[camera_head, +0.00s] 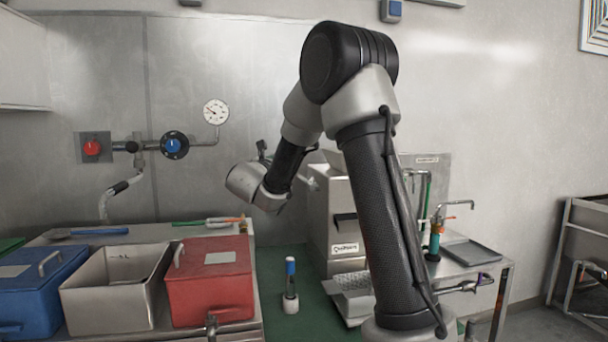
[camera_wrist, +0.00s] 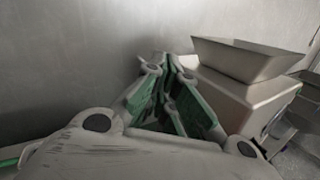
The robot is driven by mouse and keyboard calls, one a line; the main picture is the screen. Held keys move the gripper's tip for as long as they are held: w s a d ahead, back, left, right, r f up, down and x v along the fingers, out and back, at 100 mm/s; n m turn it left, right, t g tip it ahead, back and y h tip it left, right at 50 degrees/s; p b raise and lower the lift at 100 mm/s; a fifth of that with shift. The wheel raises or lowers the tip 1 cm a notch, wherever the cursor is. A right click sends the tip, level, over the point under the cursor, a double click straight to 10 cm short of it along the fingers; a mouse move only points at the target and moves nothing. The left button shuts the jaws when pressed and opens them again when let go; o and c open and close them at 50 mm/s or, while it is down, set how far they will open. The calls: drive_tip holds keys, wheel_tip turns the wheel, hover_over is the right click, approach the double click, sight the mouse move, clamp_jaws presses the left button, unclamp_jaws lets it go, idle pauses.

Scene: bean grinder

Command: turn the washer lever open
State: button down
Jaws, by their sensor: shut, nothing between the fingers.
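My gripper (camera_wrist: 170,72) fills the lower middle of the wrist view, its green-padded fingers shut with nothing between them. It is beside the grinder's hopper, which is to its right. In the head view my forearm folds down to the left of the grinder, and I cannot make out the fingers clearly. The washer appears to be the station at the right, with green pipes and a curved spout (camera_head: 459,204). A metal fitting (camera_head: 470,285) sticks out at that table's front edge. I cannot tell which part is the lever, and the wrist view does not show it.
The grey grinder (camera_head: 345,222) stands behind my arm; its hopper (camera_wrist: 245,60) shows in the wrist view. A blue bin (camera_head: 40,290), an open metal bin (camera_head: 110,300) and a red bin (camera_head: 210,285) stand at left. A blue-capped tube (camera_head: 291,280) stands on the green mat.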

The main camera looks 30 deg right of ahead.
wheel_tip(320, 180, up, 6)
drive_tip(key=w+m+g+h, duration=0.2)
drive_tip(key=w+m+g, duration=0.15)
drive_tip(key=m, duration=0.65)
drive_tip(key=m+g+y, duration=0.5)
drive_tip(key=m+g, duration=0.1)
drive_tip(key=m, duration=1.4)
hover_over(311, 181)
drive_tip(key=w+a, duration=0.3)
drive_tip(key=w, duration=0.2)
wheel_tip(311, 181, down, 7)
drive_tip(key=f, duration=0.1)
drive_tip(key=s+d+f, duration=0.1)
drive_tip(key=d+f, duration=0.1)
drive_tip(key=shift+s, duration=0.4)
drive_tip(key=shift+n, duration=0.3)
